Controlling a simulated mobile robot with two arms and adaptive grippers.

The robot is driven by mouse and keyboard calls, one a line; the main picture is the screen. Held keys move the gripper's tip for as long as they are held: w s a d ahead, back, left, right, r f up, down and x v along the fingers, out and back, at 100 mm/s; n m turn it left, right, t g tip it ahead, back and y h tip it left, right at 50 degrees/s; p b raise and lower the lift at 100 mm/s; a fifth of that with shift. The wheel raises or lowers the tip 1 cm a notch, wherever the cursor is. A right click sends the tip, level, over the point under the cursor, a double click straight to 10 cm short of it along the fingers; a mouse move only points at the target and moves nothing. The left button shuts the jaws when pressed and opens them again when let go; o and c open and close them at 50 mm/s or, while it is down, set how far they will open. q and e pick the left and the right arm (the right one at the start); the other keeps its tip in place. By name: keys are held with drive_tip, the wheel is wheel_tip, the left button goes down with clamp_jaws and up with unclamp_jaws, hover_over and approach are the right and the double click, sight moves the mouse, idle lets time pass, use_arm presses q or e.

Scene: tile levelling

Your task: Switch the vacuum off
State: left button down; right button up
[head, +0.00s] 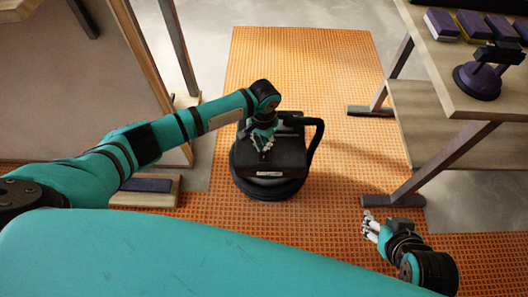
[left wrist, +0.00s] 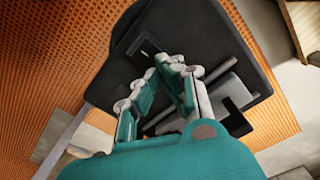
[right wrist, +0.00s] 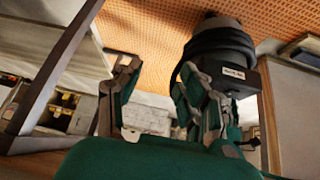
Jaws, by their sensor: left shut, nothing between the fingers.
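The vacuum (head: 272,186) is a black, squat machine with a round base, a boxy top and a pale front label, standing on the orange floor. It also shows in the left wrist view (left wrist: 195,35) and the right wrist view (right wrist: 222,42). My left gripper (head: 265,151) is shut and empty over its top; I cannot tell whether the fingertips touch it. In the left wrist view, a small dark recess with a pale mark (left wrist: 146,53) lies just beyond the fingertips (left wrist: 168,62); whether it is the switch is unclear. My right gripper (head: 368,226) is open and empty, right of the vacuum.
A black hose or handle (head: 316,140) arches at the vacuum's right side. A wooden table (head: 440,75) at the right bears a purple suction lifter (head: 478,82) and several purple boxes (head: 476,25). A wooden-edged panel (head: 150,70) stands left. Orange matting (head: 300,60) is clear behind the vacuum.

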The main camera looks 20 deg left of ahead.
use_arm(q)
drive_tip(key=shift+r+p, duration=1.4)
drive_tip(key=shift+p, duration=0.3)
use_arm(e)
drive_tip(key=s+d+g, duration=0.2)
drive_tip(key=s+g, duration=0.2)
drive_tip(key=s, duration=0.2)
use_arm(q)
drive_tip(key=shift+r+p, duration=0.25)
drive_tip(key=shift+p, duration=0.1)
drive_tip(key=shift+r+p, duration=0.35)
drive_tip(key=shift+p, duration=0.1)
drive_tip(key=shift+r+p, duration=0.5)
drive_tip(key=shift+p, duration=0.1)
use_arm(e)
drive_tip(key=s+d+x, duration=0.1)
drive_tip(key=x, duration=0.9)
drive_tip(key=shift+s+a+f+h, duration=0.2)
drive_tip(key=shift+a+f+h, duration=0.1)
drive_tip(key=shift+f+h, duration=0.1)
